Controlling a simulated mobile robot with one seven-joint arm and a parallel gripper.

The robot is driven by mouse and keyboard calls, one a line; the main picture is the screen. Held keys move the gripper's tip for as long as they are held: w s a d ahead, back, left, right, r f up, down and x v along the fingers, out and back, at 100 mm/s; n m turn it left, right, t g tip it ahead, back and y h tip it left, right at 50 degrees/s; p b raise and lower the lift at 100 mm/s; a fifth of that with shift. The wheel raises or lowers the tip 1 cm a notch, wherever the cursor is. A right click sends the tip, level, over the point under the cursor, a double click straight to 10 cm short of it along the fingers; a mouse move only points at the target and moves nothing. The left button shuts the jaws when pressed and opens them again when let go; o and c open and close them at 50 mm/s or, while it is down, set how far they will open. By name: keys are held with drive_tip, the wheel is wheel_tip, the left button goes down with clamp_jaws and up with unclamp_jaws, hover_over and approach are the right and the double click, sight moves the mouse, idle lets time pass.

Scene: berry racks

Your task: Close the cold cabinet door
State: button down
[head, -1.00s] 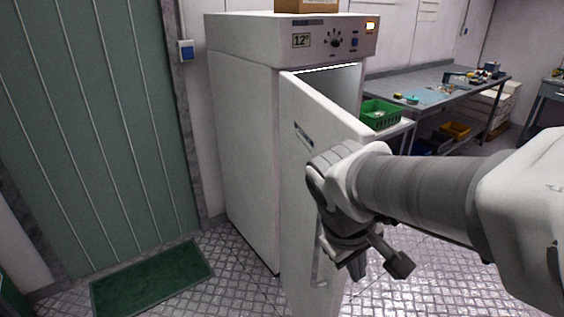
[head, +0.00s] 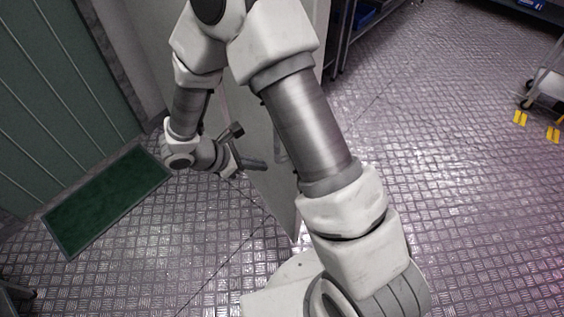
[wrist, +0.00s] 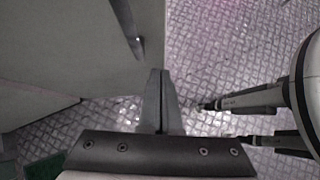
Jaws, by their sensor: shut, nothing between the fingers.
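The cold cabinet door (head: 278,203) is a pale upright panel, partly hidden behind my arm in the head view. Its lower corner stands out over the floor, so it is open. The cabinet body is mostly hidden. In the wrist view the door (wrist: 150,35) fills the upper left, with a dark bar handle (wrist: 126,28) on it. My gripper (head: 262,165) is shut and empty, in front of the door's lower part in the head view. In the wrist view its fingertips (wrist: 160,73) lie just below the door's edge in the picture; I cannot tell whether they touch.
A green mat (head: 105,200) lies on the floor by the green wall panel (head: 60,85) at left. Metal shelving (head: 345,40) stands beyond the door. The floor at right (head: 450,180) is clear.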

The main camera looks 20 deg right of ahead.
wheel_tip(320, 180, down, 5)
drive_tip(key=a+n, duration=0.2)
drive_tip(key=w+d+r+b+x, duration=0.1)
drive_tip(key=b+x, duration=0.1)
drive_tip(key=x, duration=1.1)
drive_tip(key=shift+w+d+r, duration=0.2)
drive_tip(key=shift+w+r, duration=0.05)
drive_tip(key=shift+w, duration=0.2)
drive_tip(key=shift+d+t, duration=0.15)
drive_tip(key=shift+t, duration=0.15)
